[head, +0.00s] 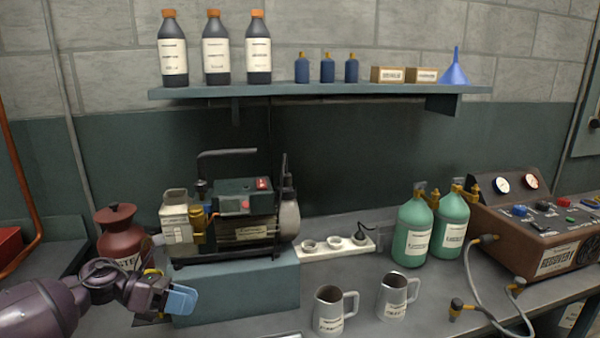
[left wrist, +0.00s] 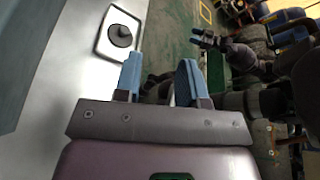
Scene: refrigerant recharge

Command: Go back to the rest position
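My left gripper (head: 180,301) is at the lower left in the head view, in front of the blue pump stand and above the bench edge. In the left wrist view its two blue fingers (left wrist: 158,82) are apart with nothing between them. In the same view another dark arm with a gripper (left wrist: 207,40) shows in the background, apparently my right one. My right gripper is outside the head view.
The vacuum pump (head: 245,208) stands on a blue block (head: 237,290). A dark red canister (head: 117,233) is close behind my left arm. Two mugs (head: 329,310) (head: 392,296), green cylinders (head: 415,235) and the recovery machine (head: 545,230) stand to the right. A light tray (left wrist: 109,48) shows in the wrist view.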

